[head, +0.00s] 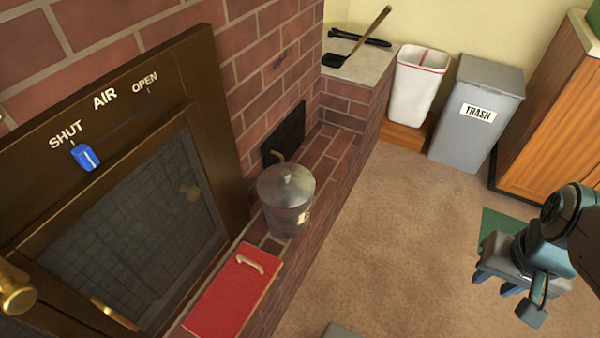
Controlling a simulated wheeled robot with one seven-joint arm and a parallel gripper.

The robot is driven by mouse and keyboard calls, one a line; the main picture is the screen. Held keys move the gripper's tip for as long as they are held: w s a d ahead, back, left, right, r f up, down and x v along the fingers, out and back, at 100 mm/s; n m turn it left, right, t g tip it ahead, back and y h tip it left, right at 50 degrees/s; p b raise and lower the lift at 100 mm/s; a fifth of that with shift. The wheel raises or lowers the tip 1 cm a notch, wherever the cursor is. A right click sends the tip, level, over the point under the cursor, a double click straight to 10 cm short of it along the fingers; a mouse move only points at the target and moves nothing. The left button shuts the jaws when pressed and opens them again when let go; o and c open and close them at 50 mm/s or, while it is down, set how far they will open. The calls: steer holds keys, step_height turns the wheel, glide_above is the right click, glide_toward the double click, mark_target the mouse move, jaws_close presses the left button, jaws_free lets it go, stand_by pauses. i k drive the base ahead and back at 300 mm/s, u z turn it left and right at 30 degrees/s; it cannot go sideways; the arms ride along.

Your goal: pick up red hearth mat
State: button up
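The red hearth mat (222,308) is a flat red rectangle lying on the brick hearth ledge, in front of the dark stove door. A small cream, curved object like a handle or bone (250,264) lies on its far end. The mat's near end reaches close to the bottom of the picture. My gripper (507,288) is at the right edge of the head view, over the carpet, well apart from the mat. I see nothing held in it, but its finger opening cannot be made out.
A lidded metal bucket (287,212) stands on the ledge just beyond the mat. The stove door (140,235) rises to its left. A white bin (417,88), grey trash bin (478,115) and wooden cabinet (550,110) stand at the back. The carpet (390,240) between is mostly clear.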

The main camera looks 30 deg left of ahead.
mark_target(222, 311)
steer(key=i, duration=0.85)
steer(key=u, duration=3.05)
